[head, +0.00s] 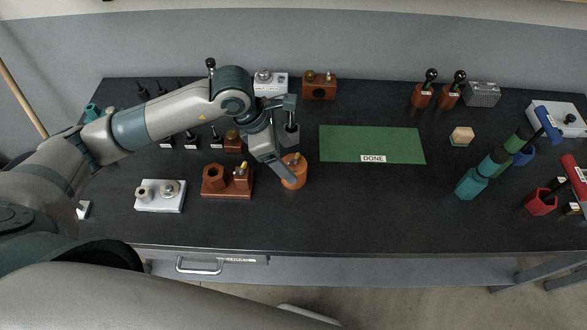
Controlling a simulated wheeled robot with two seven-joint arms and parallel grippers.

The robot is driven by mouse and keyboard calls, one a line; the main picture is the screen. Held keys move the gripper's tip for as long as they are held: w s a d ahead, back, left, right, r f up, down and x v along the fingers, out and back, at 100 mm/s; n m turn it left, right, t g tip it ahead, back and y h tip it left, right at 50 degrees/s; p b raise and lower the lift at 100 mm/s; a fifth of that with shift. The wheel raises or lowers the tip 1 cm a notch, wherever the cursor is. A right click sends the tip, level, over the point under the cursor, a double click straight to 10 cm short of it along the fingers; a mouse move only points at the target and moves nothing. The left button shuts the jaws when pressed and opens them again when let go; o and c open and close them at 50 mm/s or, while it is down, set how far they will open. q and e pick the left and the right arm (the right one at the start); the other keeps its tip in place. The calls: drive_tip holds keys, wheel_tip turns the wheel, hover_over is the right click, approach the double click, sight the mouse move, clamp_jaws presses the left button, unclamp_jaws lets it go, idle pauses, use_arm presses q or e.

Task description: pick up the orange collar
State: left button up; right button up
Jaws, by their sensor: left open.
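The orange collar (295,177), a short round orange piece, stands on the dark bench top left of the green mat. A small yellowish part shows at its top. My left gripper (288,163) is open and reaches down at the collar, with a grey finger in front of its near left side. The gripper covers part of the collar, and I cannot tell whether the fingers touch it. My right gripper is not in view.
A brown block with a round socket (213,178) and a white fixture (160,196) stand to the left. The green mat marked DONE (372,144) is bare. Teal, red and blue items crowd the right end. The front middle is clear.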

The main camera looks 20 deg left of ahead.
sight(294, 163)
use_arm(q)
drive_tip(key=shift+w+d+f+p, duration=0.1)
drive_tip(key=shift+d+f+p, duration=0.25)
drive_tip(key=shift+f+p, duration=0.25)
drive_tip(key=shift+p+x, duration=0.55)
drive_tip(key=shift+x, duration=0.5)
drive_tip(key=shift+w+d+f, duration=0.1)
drive_tip(key=shift+d+f, duration=0.05)
drive_tip(key=shift+f, duration=0.45)
drive_tip(key=shift+r, duration=0.1)
drive_tip(key=c, duration=1.5)
